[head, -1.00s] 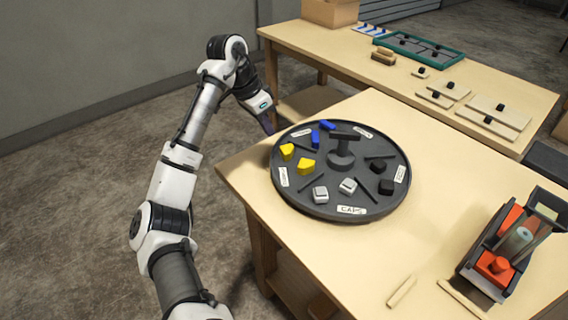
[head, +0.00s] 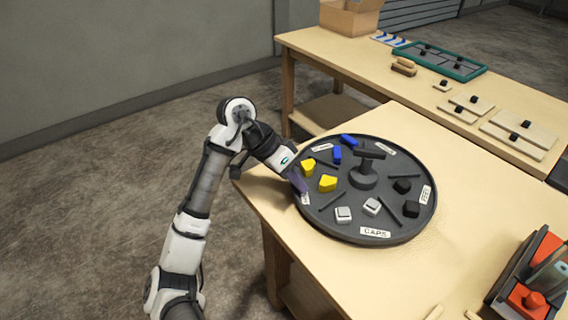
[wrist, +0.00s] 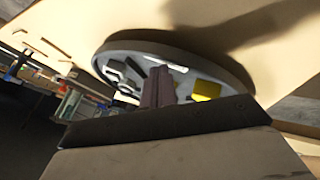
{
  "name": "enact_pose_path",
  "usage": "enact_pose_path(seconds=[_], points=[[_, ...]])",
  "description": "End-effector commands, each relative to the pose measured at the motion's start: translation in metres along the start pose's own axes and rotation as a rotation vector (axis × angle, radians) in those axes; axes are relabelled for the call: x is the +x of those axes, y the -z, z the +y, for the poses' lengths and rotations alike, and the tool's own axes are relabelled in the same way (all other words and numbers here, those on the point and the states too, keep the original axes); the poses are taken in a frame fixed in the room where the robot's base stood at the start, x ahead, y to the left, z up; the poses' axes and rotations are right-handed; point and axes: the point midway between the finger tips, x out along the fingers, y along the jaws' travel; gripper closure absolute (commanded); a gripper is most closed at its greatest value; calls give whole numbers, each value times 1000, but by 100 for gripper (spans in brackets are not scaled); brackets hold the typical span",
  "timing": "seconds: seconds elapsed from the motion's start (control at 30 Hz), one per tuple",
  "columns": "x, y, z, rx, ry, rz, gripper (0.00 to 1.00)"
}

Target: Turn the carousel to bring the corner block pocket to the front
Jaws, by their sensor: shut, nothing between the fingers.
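The carousel (head: 322,225) is a dark round tray on the near table, with a T-shaped knob (head: 364,175) at its middle and thin dividers. Two yellow blocks (head: 327,183) lie in its left pocket, whose label is partly covered by my gripper. The pocket labelled CAPS (head: 375,232), with grey caps (head: 343,214), faces the front. My gripper (head: 300,184) is shut and empty at the carousel's left rim, beside the yellow blocks. In the wrist view the fingers (wrist: 158,90) overlap the carousel (wrist: 180,48), near a yellow block (wrist: 205,90). I cannot tell whether they touch it.
Blue pieces (head: 349,140) lie at the carousel's back and black ones (head: 402,185) at its right. An orange and grey fixture (head: 530,285) stands at the table's right. A second table behind holds a cardboard box (head: 352,16) and a green-framed tray (head: 440,60).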

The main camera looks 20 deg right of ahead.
Motion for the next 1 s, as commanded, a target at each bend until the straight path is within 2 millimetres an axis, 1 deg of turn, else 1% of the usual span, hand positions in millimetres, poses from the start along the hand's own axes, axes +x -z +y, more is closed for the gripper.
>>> enact_pose_path(seconds=[0.03, 0.1, 0.2, 0.3, 0.47, 0.77, 0.87, 1.0], points=[[8, 0, 1, 0, -1, 1, 100], [12, 1, 13, 1, 2, 1, 100], [18, 1, 24, 1, 1, 0, 100], [23, 0, 31, 0, 1, 1, 100], [26, 0, 35, -1, 1, 1, 100], [26, 0, 35, -1, 2, 1, 100], [28, 2, 36, -3, 2, 1, 100], [34, 12, 41, -10, 7, 7, 100]])
